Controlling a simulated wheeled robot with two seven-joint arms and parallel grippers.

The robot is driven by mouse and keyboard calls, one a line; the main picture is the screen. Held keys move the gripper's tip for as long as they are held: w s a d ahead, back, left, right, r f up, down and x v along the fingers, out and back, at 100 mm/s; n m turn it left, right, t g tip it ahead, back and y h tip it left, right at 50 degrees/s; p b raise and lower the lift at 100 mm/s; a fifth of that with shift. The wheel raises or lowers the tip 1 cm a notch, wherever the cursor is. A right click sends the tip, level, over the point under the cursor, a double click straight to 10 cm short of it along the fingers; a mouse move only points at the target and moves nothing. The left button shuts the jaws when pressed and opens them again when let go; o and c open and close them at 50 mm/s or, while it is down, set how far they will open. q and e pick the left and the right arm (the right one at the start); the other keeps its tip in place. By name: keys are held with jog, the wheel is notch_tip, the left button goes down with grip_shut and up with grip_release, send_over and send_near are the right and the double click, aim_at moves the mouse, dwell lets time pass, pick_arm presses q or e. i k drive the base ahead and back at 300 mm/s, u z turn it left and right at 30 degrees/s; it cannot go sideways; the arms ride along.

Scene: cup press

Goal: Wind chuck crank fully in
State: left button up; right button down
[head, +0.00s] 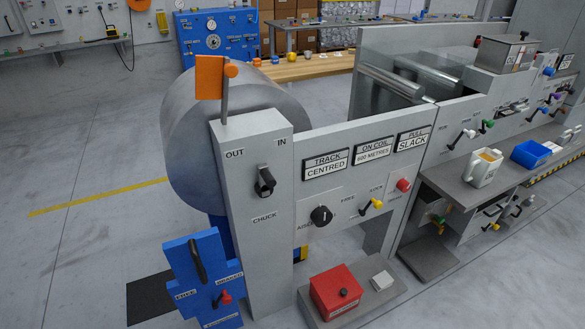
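The chuck crank (265,182) is a small black crank on the front of the grey column (250,230), above the word CHUCK. The label OUT is above it to the left and IN above it to the right. The crank's handle appears to hang downward from its hub. Neither of my grippers shows in the head view, and nothing touches the crank.
A large grey roll (205,150) stands behind the column. A blue panel (185,270) with a red knob (223,298) stands lower left. A red box (336,290) sits lower right.

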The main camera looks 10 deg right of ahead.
aim_at(264, 188)
jog(key=k, duration=1.3)
jog(key=u, duration=0.55)
jog(key=i, duration=1.85)
jog(key=z, duration=0.6)
